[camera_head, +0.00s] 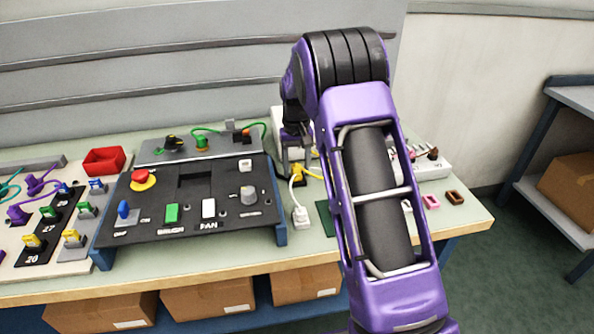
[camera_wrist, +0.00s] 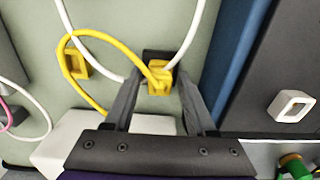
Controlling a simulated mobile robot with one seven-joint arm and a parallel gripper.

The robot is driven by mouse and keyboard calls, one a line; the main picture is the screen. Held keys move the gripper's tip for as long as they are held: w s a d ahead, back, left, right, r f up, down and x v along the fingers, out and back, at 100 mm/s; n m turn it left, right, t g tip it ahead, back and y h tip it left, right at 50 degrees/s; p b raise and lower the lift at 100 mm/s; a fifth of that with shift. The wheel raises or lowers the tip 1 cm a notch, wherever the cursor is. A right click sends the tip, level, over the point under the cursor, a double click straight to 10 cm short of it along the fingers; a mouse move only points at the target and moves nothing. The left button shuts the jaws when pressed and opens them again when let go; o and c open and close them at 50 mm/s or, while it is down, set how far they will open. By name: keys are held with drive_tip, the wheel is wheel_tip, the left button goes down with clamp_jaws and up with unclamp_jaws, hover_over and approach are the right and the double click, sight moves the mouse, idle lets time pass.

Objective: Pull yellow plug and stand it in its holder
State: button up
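The yellow plug (camera_wrist: 160,84) shows in the wrist view against a small black block (camera_wrist: 157,56); how deep it sits is hard to tell. In the head view the plug (camera_head: 299,181) is small beneath my gripper. My gripper (camera_wrist: 158,88) is open, with one finger on each side of the plug and visible gaps to it. The yellow square holder (camera_wrist: 76,64) lies to the left in the wrist view and looks empty. A yellow cord (camera_wrist: 84,35) loops from the plug above the holder. In the head view my arm hides the holder.
White cords (camera_wrist: 194,35) run close by the plug. A white box (camera_wrist: 95,135) is under my fingers in the wrist view. In the head view a black control panel (camera_head: 190,232) is left of a white plug (camera_head: 301,215); pink (camera_head: 431,202) and brown (camera_head: 455,198) holders are right.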

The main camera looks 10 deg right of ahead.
sight(297, 166)
clamp_jaws()
idle(1.1)
drive_tip(key=o, duration=0.8)
unclamp_jaws()
drive_tip(key=shift+r, duration=0.1)
wheel_tip(297, 166, up, 17)
drive_tip(key=p, duration=0.2)
drive_tip(key=shift+r, duration=0.15)
drive_tip(key=shift+f+p, duration=0.25)
drive_tip(key=shift+p, duration=0.05)
drive_tip(key=c, duration=0.3)
wheel_tip(297, 166, down, 8)
drive_tip(key=shift+p, duration=1.25)
drive_tip(key=c, duration=0.3)
